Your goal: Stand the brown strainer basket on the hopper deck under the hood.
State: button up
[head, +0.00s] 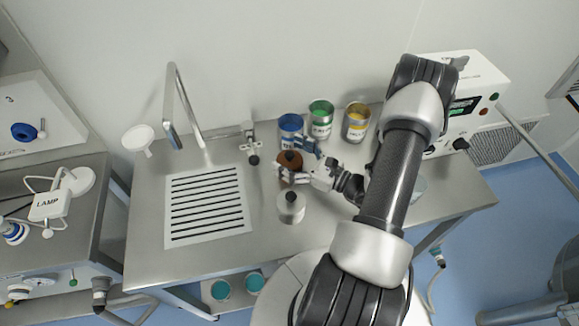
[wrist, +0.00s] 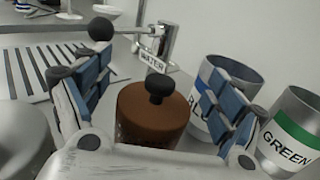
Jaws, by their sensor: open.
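The brown strainer basket (head: 289,158), a round brown body with a black knob on top, stands on the steel bench. It also shows in the wrist view (wrist: 150,118), upright between my fingers. My gripper (head: 295,162) is open, with one blue-padded finger on each side of the basket. In the wrist view my gripper (wrist: 155,90) shows a gap between the left finger and the basket; contact on the right is hard to judge. The basket's lower part is hidden by my gripper's palm. I cannot make out the hopper deck or hood.
A silver knobbed canister (head: 290,208) stands close in front. Blue (head: 290,124), green (head: 320,119) and yellow (head: 356,122) labelled cans stand behind. A water tap (head: 250,142) and slotted drain (head: 208,206) are left. A white control box (head: 468,95) is right.

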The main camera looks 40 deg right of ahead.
jog(key=c, duration=1.7)
jog(key=shift+r, duration=0.1)
